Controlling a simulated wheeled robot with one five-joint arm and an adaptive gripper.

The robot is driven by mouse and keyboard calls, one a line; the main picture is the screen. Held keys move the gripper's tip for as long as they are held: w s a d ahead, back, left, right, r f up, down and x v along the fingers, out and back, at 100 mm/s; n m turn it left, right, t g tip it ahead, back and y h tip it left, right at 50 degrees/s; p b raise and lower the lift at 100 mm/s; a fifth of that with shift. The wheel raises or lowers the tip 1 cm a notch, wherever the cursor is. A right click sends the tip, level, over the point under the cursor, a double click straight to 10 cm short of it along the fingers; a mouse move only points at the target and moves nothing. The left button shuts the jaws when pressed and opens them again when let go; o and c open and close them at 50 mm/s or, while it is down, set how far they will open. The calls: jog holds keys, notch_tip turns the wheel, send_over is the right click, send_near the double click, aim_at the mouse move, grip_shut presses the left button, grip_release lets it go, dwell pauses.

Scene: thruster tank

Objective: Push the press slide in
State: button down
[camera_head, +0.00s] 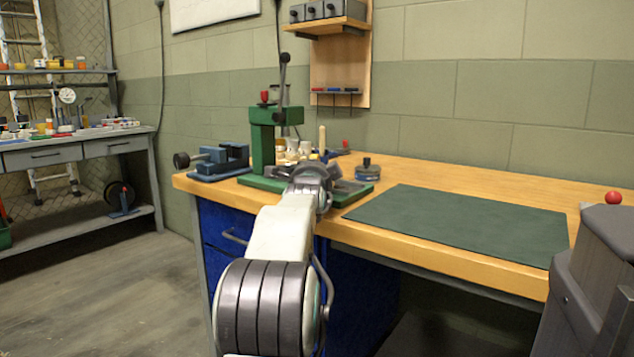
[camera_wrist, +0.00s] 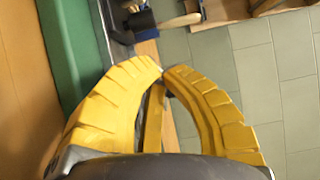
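The green press (camera_head: 263,140) stands on the left part of the wooden bench, its lever raised. Its green base also shows at the left of the wrist view (camera_wrist: 62,45). A grey metal part on the base (camera_head: 346,187), likely the slide, is partly hidden by my arm. A dark grey strip beside the green base (camera_wrist: 113,35) may be the same part. My gripper (camera_wrist: 161,70) has yellow fingers whose tips meet, with nothing visible held. It looks close to the press base; I cannot tell whether it touches. In the head view my wrist hides the fingers.
A blue vise (camera_head: 222,158) stands left of the press. A small round blue-grey item (camera_head: 367,171) sits to its right. A dark green mat (camera_head: 465,220) lies bare on the bench (camera_head: 420,244). Small bottles (camera_head: 300,148) stand behind my wrist.

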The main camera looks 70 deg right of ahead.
jog(key=shift+p+v, duration=0.3)
jog(key=shift+v, duration=4.05)
jog(key=shift+s, duration=0.1)
